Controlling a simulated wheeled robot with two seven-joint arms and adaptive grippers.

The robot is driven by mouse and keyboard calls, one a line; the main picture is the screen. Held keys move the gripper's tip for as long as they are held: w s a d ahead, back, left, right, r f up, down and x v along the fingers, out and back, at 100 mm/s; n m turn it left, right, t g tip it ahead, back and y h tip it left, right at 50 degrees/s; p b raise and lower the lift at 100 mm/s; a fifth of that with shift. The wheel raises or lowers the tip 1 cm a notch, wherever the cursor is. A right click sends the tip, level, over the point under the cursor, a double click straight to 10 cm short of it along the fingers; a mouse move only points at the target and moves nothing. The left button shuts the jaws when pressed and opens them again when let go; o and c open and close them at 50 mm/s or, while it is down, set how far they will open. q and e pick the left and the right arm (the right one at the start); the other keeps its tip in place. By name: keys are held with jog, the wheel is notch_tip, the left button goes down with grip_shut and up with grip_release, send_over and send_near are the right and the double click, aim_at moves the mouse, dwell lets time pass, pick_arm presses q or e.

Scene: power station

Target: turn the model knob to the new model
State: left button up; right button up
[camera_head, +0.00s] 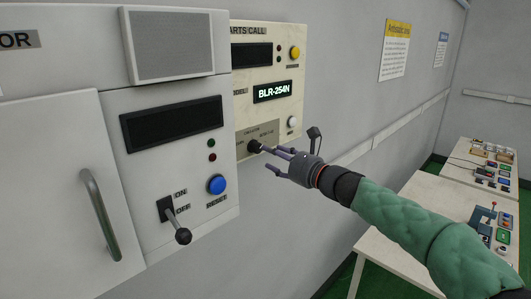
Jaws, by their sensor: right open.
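The cream wall panel (285,38), marked "ARTS CALL", hangs right of a grey cabinet. Its lit display (272,92) reads "BLR-254N". A black knob (254,147) sits low on the panel, over a grey label plate with small text that I cannot read. My right gripper (268,159) comes in from the right with its fingers pointing left. It is open, with its fingertips close beside the knob. I cannot tell whether they touch it. My left gripper is not in view.
The grey cabinet (170,78) stands close at left, with a protruding on/off lever (174,220), a blue button (216,184) and a door handle (101,214). The panel has yellow (295,53) and white (292,122) buttons. Tables with devices (418,203) stand at right.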

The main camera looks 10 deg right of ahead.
jog(key=v, duration=0.6)
jog(key=shift+s+d, duration=0.15)
jog(key=shift+s, duration=0.15)
jog(key=shift+f, duration=0.1)
